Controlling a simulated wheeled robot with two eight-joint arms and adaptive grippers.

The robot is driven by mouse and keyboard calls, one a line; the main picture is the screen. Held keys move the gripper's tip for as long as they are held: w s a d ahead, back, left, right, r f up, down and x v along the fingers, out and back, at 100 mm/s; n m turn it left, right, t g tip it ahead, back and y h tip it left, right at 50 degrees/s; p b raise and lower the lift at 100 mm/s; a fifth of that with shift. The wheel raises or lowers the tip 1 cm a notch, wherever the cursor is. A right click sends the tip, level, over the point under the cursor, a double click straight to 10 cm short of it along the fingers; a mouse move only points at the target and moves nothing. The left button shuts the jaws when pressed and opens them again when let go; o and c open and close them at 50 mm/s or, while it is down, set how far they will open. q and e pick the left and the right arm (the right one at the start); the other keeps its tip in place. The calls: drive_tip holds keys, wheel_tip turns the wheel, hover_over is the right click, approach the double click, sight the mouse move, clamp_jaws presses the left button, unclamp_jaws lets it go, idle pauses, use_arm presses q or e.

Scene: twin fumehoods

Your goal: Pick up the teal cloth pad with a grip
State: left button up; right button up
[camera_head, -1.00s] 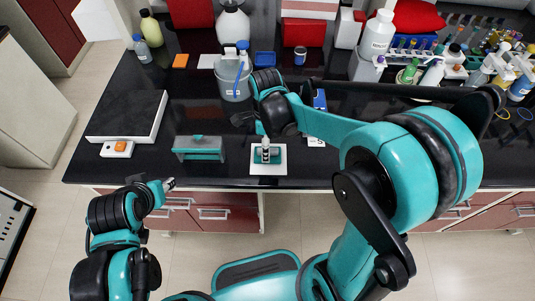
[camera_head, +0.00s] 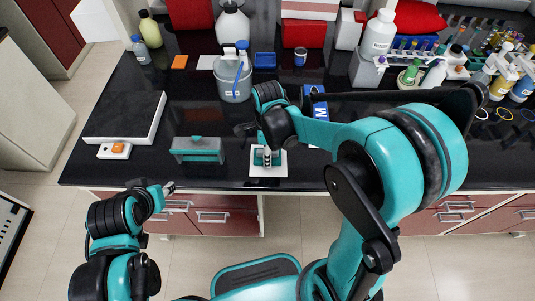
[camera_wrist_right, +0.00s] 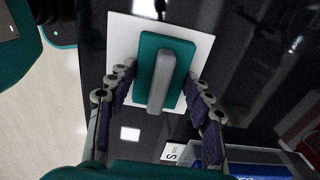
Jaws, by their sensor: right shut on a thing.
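The teal cloth pad (camera_wrist_right: 176,52) with its upright grey grip (camera_wrist_right: 160,80) is on a white square plate (camera_wrist_right: 124,32) near the bench's front edge. The plate also shows in the head view (camera_head: 267,171), with the pad partly hidden by my right gripper (camera_head: 266,150).
A grey and teal holder (camera_head: 198,150) stands left of the plate. A grey bucket (camera_head: 234,83) and a blue box (camera_head: 318,106) stand behind. Bottles crowd the back right.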

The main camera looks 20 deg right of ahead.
drive_tip(key=shift+r+p, duration=0.3)
drive_tip(key=shift+r, duration=0.3)
wheel_tip(320, 180, up, 3)
drive_tip(key=shift+f+p, duration=0.1)
drive_tip(key=shift+p, duration=0.55)
drive_tip(key=s+d+r+p, duration=0.3)
drive_tip(key=s+d+r, duration=0.4)
drive_tip(key=s+d, duration=0.1)
drive_tip(key=shift+s, duration=0.3)
